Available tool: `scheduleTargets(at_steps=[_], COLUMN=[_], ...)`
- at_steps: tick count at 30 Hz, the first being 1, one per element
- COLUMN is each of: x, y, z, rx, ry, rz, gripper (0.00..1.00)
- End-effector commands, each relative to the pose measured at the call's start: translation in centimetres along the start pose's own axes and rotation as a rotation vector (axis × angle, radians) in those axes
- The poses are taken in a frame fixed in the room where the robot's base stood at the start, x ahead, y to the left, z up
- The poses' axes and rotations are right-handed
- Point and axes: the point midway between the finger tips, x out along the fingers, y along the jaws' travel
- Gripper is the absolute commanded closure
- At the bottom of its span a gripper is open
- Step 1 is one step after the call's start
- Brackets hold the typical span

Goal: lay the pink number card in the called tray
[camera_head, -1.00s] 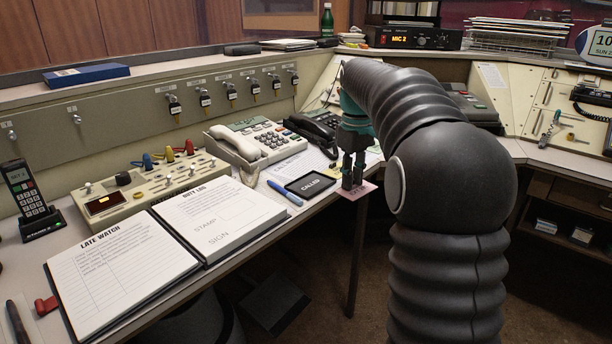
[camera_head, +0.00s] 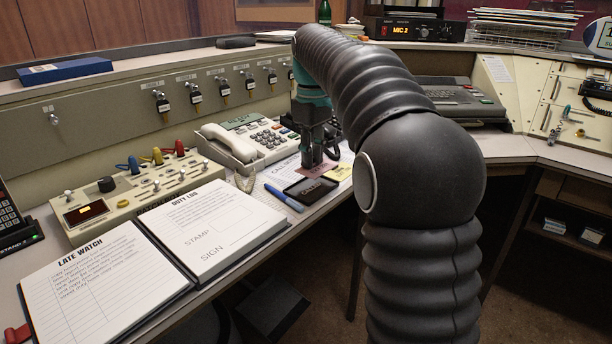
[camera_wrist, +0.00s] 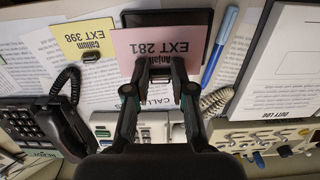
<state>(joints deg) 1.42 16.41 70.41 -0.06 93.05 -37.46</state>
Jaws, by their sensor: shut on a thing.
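My gripper (camera_head: 318,160) is shut on the pink number card (camera_wrist: 150,48), which reads "EXT 281". The gripper also shows in the wrist view (camera_wrist: 160,75), with its fingertips at the card's edge. The called tray (camera_head: 308,196) is a small dark tray near the desk's front edge. In the head view the card (camera_head: 314,170) is at the tray's far side. In the wrist view the card covers part of the tray (camera_wrist: 206,20), whose dark rim shows beyond it. I cannot tell whether the card touches the tray.
A yellow card (camera_head: 341,172), reading "EXT 398", lies beside the tray on papers. A blue pen (camera_head: 283,198) lies on the tray's other side. The white telephone (camera_head: 240,146) and open duty log (camera_head: 215,225) are close by. A dark handset (camera_wrist: 68,125) shows in the wrist view.

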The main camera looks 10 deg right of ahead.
Motion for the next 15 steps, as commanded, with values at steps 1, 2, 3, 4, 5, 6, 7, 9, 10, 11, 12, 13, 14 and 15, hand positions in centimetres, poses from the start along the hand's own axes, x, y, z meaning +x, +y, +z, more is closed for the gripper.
scheduleTargets(at_steps=[1,2,3,4,5,6,7,9,10,11,12,13,14,15], x=[0.4,0.5,0.7,0.8,0.8,1.0,1.1,1.7,2.0,2.5,3.1,3.5,4.0,4.4], y=[-0.4,-0.6,-0.8,-0.8,-0.9,-1.0,-1.0,-1.0,-1.0,-1.0,-1.0,-1.0,-1.0,-1.0], z=[-0.4,-0.6,-0.8,-0.9,-0.9,-1.0,-1.0,-1.0,-1.0,-1.0,-1.0,-1.0,-0.9,-1.0], rx=[-0.002,-0.001,0.000,0.000,0.001,0.001,0.002,0.002,0.002,0.002,0.002,0.002,0.002,0.002], ry=[-0.001,-0.001,-0.001,-0.001,-0.001,-0.001,-0.001,-0.001,-0.002,-0.002,-0.002,-0.002,-0.003,-0.001], rz=[-0.001,-0.001,-0.001,-0.001,0.000,0.000,0.000,-0.001,-0.001,-0.002,-0.001,-0.002,-0.002,-0.001], gripper=[0.91,0.91,0.91,0.91,0.91,0.91,0.91,0.91,0.91,0.91,0.91,0.91,0.91,0.91])
